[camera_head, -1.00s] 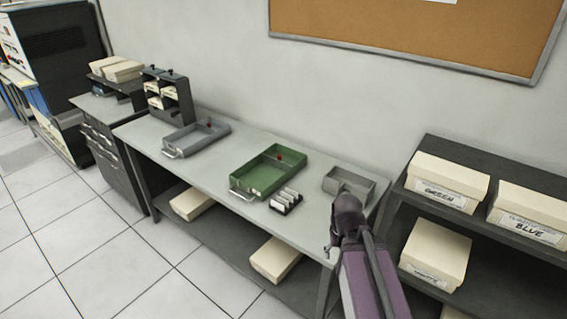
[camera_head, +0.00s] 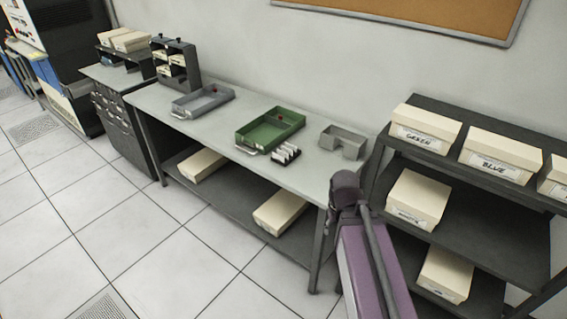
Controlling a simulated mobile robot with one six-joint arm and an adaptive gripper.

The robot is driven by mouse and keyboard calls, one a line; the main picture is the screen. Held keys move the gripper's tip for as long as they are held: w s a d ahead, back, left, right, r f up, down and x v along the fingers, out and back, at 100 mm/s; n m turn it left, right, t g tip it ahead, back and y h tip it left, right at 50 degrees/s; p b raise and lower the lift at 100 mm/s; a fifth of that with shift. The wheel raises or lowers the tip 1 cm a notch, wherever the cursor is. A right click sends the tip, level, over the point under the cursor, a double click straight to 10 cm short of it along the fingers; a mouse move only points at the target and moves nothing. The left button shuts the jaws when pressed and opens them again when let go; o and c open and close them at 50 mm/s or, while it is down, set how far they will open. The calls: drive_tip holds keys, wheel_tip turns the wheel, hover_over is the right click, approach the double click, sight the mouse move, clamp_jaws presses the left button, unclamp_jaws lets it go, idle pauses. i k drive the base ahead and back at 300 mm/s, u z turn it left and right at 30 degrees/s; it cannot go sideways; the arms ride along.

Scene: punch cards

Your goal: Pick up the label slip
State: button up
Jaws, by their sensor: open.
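A small dark rack (camera_head: 284,160) sits on the grey table near its front edge, in front of the green tray. Several small white pieces (camera_head: 287,152) stand in it. They look like slips, but they are too small to read, and I cannot tell which is the label slip. My purple arm reaches up from the bottom at the right, and its dark joint shows in front of the table's right end. My gripper's fingers do not show.
The table (camera_head: 222,135) also bears a green tray (camera_head: 246,133), a grey tray (camera_head: 184,113), a grey open bin (camera_head: 335,150) and a dark card rack (camera_head: 160,70). A dark shelf (camera_head: 470,225) with boxes labelled GREEN (camera_head: 420,139) and BLUE (camera_head: 493,165) stands right. Tiled floor (camera_head: 140,250) in front is clear.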

sight(285, 149)
drive_tip(key=u, duration=0.1)
drive_tip(key=k, duration=0.1)
drive_tip(key=u, duration=0.15)
drive_tip(key=i, duration=1)
